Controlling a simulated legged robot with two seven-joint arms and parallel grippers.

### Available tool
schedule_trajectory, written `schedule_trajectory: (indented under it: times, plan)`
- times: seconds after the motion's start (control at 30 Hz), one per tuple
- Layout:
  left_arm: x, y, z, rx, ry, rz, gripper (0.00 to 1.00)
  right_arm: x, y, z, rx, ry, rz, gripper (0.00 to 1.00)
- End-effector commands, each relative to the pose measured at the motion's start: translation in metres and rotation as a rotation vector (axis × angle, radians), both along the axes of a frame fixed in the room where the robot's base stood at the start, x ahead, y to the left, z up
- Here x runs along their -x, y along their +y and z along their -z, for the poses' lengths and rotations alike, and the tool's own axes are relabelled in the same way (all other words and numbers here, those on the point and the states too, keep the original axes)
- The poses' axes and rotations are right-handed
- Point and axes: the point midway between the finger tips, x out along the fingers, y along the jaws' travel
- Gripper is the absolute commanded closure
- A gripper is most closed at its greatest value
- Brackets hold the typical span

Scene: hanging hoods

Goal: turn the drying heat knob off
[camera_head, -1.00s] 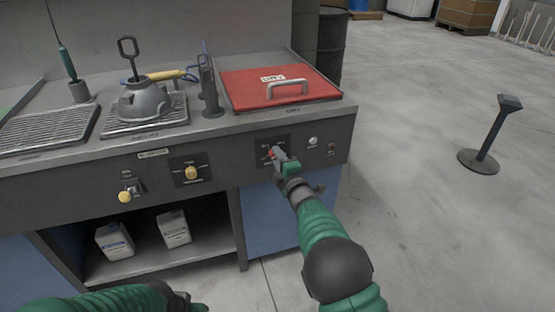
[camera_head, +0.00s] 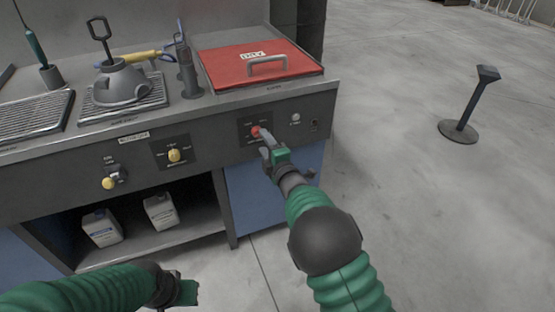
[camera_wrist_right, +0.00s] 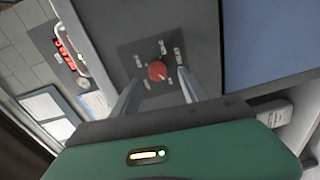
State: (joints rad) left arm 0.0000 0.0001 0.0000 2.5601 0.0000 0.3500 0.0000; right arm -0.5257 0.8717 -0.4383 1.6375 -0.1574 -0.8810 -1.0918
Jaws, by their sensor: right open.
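The red drying heat knob (camera_head: 255,131) sits on a dark square plate on the station's front panel, below the red lid. In the right wrist view the red knob (camera_wrist_right: 157,70) shows whole, with small labels around it that are too small to read. My right gripper (camera_head: 264,143) is at the panel, just below the knob. Its two fingers (camera_wrist_right: 160,88) are spread, one on each side below the knob, and it appears not to be held. My left gripper (camera_head: 188,292) is low at the front, away from the panel; its fingers are not clear.
A yellow knob (camera_head: 174,155) and a yellow-ended lever (camera_head: 108,183) are left on the same panel. A white button (camera_head: 296,118) is right of the red knob. The red lid (camera_head: 235,66) lies above. A black post (camera_head: 468,112) stands on open floor at right.

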Motion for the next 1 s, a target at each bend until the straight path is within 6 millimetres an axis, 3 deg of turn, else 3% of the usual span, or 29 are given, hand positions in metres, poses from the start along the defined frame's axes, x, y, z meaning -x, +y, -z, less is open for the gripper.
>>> schedule_trajectory:
  times: [0.2, 0.43, 0.6, 1.0]
  plan:
    - [0.0, 0.0, -0.023, 0.0, 0.0, 0.0, 1.0, 0.061, -0.022, -0.007, 0.001, 0.005, 0.003, 0.49]
    - [0.0, 0.0, -0.033, 0.0, 0.0, 0.0, 1.0, 0.108, -0.039, -0.006, 0.002, 0.005, 0.002, 0.49]
    - [0.0, 0.0, -0.034, 0.0, 0.0, 0.0, 1.0, 0.12, -0.043, -0.005, 0.002, 0.005, 0.002, 0.49]
    - [0.0, 0.0, -0.034, 0.0, 0.0, 0.0, 1.0, 0.119, -0.043, -0.004, 0.0, 0.006, 0.003, 0.49]
